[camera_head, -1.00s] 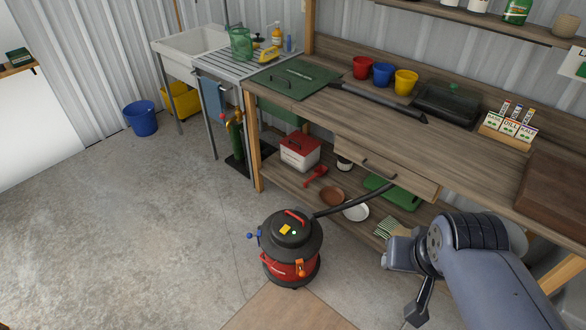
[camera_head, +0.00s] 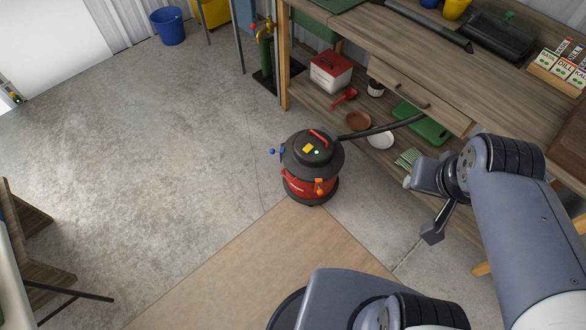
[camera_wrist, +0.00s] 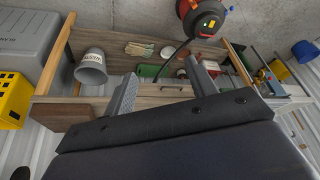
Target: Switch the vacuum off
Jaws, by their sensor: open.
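The vacuum (camera_head: 312,187) is a red and black canister standing upright on the concrete floor beside the workbench. Its black lid has a red handle, a yellow patch (camera_head: 308,148) and a small pale spot; which part is the switch is too small to tell. A black hose runs from it toward the bench. In the wrist view the vacuum (camera_wrist: 203,25) is at the top edge, partly cut off. My gripper (camera_wrist: 161,88) has its two fingers apart with nothing between them, and is well away from the vacuum. In the head view, my arm is right of the vacuum.
The workbench (camera_head: 440,65) has a drawer and a lower shelf with a red-and-white box (camera_head: 331,72), bowls and a green tray. A blue bucket (camera_head: 168,27) stands at the back left. A wooden table (camera_head: 40,240) is at left. Open floor lies left of the vacuum.

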